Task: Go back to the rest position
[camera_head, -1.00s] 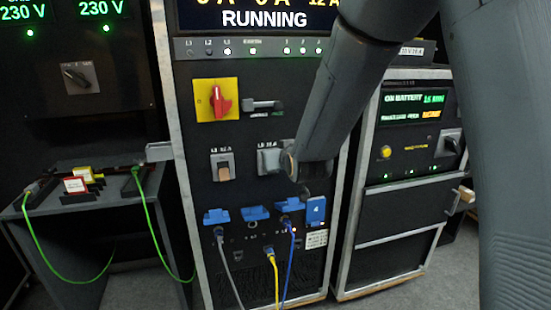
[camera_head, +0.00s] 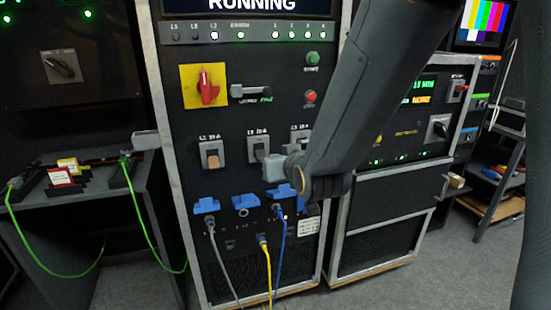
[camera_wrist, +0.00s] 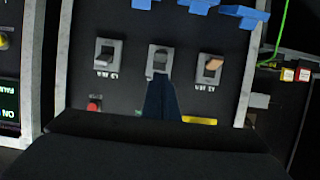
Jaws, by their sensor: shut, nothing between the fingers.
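My gripper (camera_wrist: 160,98) shows in the wrist view as a dark narrow shape, its fingers shut with nothing between them. It points at the middle breaker (camera_wrist: 160,60) of a row of three; whether it touches cannot be told. In the head view my arm reaches down from the upper right, its end in front of the lower right of the cabinet. There the fingers are hard to make out. The third breaker (camera_head: 299,137) is partly hidden by my arm.
The cabinet has a red rotary switch (camera_head: 208,88) on a yellow plate. Blue sockets (camera_head: 206,205) and plugged cables (camera_head: 266,262) are below. A side table (camera_head: 95,205) with green cables stands left. A battery unit (camera_head: 385,215) stands right. Some grey floor is clear at lower right.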

